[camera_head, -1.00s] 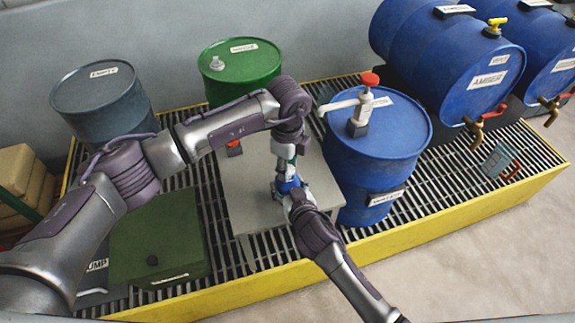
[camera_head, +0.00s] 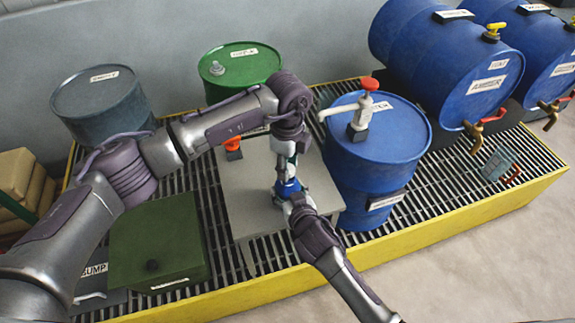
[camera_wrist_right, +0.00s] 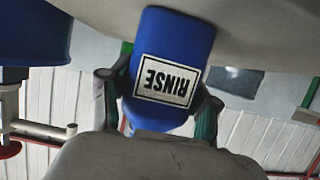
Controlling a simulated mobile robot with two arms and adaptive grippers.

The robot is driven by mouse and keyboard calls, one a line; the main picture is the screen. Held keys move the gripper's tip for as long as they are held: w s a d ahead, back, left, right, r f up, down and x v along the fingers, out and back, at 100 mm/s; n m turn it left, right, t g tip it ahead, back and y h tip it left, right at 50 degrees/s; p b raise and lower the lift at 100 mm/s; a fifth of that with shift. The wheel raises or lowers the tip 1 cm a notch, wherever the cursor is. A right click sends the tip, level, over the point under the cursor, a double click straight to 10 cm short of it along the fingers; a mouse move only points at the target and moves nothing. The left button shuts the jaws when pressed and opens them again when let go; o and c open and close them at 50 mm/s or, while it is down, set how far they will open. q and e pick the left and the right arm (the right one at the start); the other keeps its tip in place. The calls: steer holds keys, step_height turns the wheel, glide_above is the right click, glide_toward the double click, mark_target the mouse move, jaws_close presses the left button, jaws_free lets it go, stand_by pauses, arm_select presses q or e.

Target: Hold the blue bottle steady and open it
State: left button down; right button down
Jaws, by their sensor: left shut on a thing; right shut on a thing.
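The blue bottle (camera_head: 289,188) stands on the grey table (camera_head: 240,200), mostly covered by my grippers in the head view. In the right wrist view the bottle (camera_wrist_right: 174,65) appears upside down with a white RINSE label (camera_wrist_right: 168,80). My right gripper (camera_head: 287,193) is shut around its body, with one finger on each side in the right wrist view (camera_wrist_right: 158,105). My left gripper (camera_head: 286,165) points down and is shut at the bottle's top, seemingly on its cap. The cap itself is hidden in both views.
An orange-red topped item (camera_head: 233,145) is on the table behind my left forearm. A blue drum (camera_head: 378,150) with a red-knobbed pump (camera_head: 362,115) stands close to the table's right. A green box (camera_head: 158,240) is at left, a green drum (camera_head: 238,70) behind.

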arm_select(q)
steer(key=shift+r, duration=0.1)
steer(key=shift+r, duration=1.95)
arm_select(e)
steer(key=shift+c, duration=0.9)
jaws_free()
